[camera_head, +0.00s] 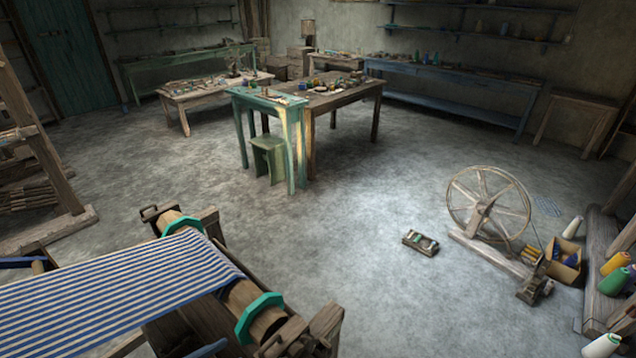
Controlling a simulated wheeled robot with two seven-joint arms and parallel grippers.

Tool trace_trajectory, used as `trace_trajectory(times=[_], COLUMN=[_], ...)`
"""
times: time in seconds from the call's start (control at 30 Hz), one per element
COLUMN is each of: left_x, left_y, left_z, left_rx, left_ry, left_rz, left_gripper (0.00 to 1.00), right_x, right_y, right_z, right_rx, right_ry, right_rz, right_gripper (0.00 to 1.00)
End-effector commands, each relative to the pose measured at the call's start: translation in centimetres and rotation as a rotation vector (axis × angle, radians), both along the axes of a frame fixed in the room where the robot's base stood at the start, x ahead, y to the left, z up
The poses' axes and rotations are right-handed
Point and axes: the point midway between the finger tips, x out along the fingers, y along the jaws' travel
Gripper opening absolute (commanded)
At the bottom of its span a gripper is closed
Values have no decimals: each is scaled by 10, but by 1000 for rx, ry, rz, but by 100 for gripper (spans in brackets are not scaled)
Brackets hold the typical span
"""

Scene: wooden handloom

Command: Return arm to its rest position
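Neither of my grippers can be made out in the head view, and no arm of mine is clearly seen. The wooden handloom (203,316) stands at the lower left, cut off by the picture's edges. Blue-and-white striped cloth (130,282) runs over its wooden roller (243,293). The roller has a teal ring (258,316) near its front end and another teal ring (182,223) near its far end.
A spinning wheel (489,205) stands at the right, near a cardboard box (565,262) and several thread cones. A small wooden object (420,242) lies on the floor between loom and wheel. Tables and a green stool (269,157) stand farther back. The middle floor is mostly clear.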

Motion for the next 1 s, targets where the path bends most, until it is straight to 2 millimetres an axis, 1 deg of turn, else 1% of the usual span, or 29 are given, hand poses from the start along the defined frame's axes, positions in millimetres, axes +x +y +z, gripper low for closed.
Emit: trace_trajectory(times=[0.1,0.3,0.43,0.53,0.67,0.77,0.87,1.0], left_x=[9,20,21,16,0,-18,-41,-80], left_y=[-3,-2,3,7,12,12,10,1], left_z=[1,-2,-6,-11,-21,-28,-35,-41], left_rx=[15,65,116,163,229,275,319,366], left_ry=[-25,-31,6,63,175,283,407,595], left_rz=[85,247,372,464,557,604,625,607], left_gripper=[52,52,52,52,52,52,52,52], right_x=[0,2,5,5,5,4,3,3], right_y=[0,1,1,1,1,1,1,1], right_z=[0,0,0,0,0,0,0,0], right_rx=[0,1,2,2,2,3,3,2], right_ry=[0,-5,-11,-11,-10,-8,-7,-6], right_rz=[0,0,0,-1,-1,-1,-1,-1], right_gripper=[50,50,50,50,50,50,50,50])
